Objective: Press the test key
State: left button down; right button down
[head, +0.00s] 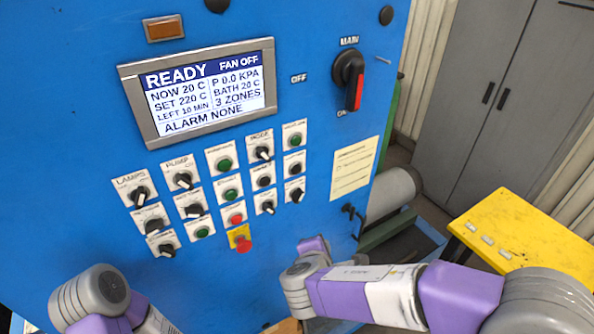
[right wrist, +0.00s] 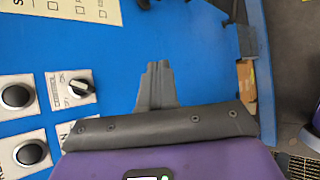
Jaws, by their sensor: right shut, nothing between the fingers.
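The blue control panel (head: 70,120) carries rows of small keys and knobs below a display. Their labels are too small to read surely, so I cannot tell which is the test key. Two black round buttons (head: 294,168) (head: 263,181) sit in the right-hand columns; they also show at the left of the right wrist view (right wrist: 15,97) (right wrist: 30,153). My right gripper (right wrist: 157,68) is shut and empty, in front of bare blue panel beside a white-pointer knob (right wrist: 80,90). In the head view its fingertips are hidden. My left arm shows at the bottom left, its gripper out of frame.
The display (head: 205,90) reads READY, FAN OFF, ALARM NONE. A red mushroom button (head: 242,244) is low on the panel. The main switch (head: 350,78) is at the upper right. A cream notice (head: 353,168) is beside the keys. A yellow table (head: 530,235) stands right.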

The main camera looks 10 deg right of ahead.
aim_at(296, 170)
notch_tip(296, 170, up, 13)
jog(key=t+h+p, duration=0.1)
jog(key=t, duration=0.3)
jog(key=shift+w+d+r+n, duration=0.15)
jog(key=shift+w+r+n, duration=0.05)
jog(key=shift+w+n, duration=0.1)
jog(key=w+a+p, duration=0.1)
jog(key=w+a, duration=0.2)
jog(key=w, duration=0.5)
jog(key=shift+w, duration=0.15)
jog(key=shift+w+f, duration=0.1)
dwell(1.4)
jog(key=shift+w+a, duration=0.15)
jog(key=shift+w, duration=0.1)
